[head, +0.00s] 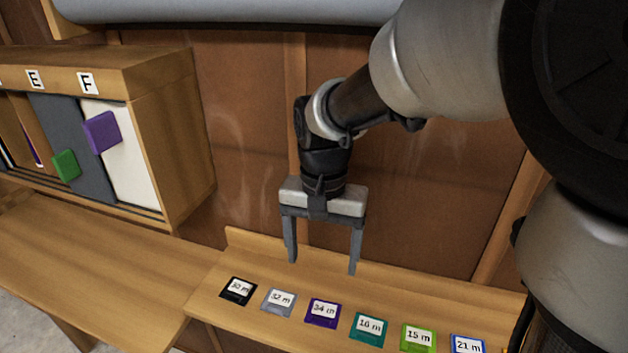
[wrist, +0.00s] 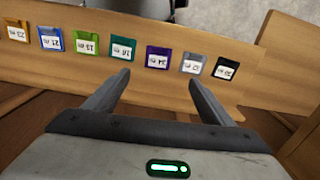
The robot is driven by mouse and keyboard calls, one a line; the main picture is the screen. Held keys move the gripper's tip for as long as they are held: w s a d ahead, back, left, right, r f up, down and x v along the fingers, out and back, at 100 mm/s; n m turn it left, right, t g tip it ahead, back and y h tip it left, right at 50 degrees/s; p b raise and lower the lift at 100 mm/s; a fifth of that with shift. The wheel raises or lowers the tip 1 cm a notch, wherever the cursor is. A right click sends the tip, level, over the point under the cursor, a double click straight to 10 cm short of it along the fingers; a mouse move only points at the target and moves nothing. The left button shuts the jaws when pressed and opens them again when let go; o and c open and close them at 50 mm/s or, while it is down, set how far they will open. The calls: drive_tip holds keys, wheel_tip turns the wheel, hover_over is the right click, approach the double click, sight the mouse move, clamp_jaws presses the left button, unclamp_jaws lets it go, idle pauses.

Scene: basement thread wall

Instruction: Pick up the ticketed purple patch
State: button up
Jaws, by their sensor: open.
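The purple patch (head: 323,313) lies flat on the wooden ledge, with a white ticket reading 34 m. It is between a grey patch marked 32 m (head: 279,299) and a teal patch (head: 369,328). In the wrist view the purple patch (wrist: 158,58) lies beyond the fingertips, in line with the gap between them. My gripper (head: 323,268) is open and empty, pointing down above the back of the ledge, behind the row of patches. Its two fingers also show in the wrist view (wrist: 160,78).
A black patch (head: 238,290), a green patch (head: 418,337) and a blue patch (head: 467,344) share the ledge (head: 215,295). A wooden cabinet (head: 185,130) with lettered bays and sliding panels stands at left above a bench (head: 90,260). A brown panelled wall (head: 440,200) rises behind.

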drive_tip(key=b, duration=0.1)
hover_over(323, 313)
drive_tip(key=f, duration=1)
drive_tip(key=shift+a, duration=0.2)
drive_tip(key=shift+d+f, duration=0.15)
drive_tip(key=shift+f, duration=1.2)
drive_tip(key=shift+d+f, duration=0.1)
drive_tip(key=shift+f, duration=1.25)
drive_tip(key=c, duration=1.1)
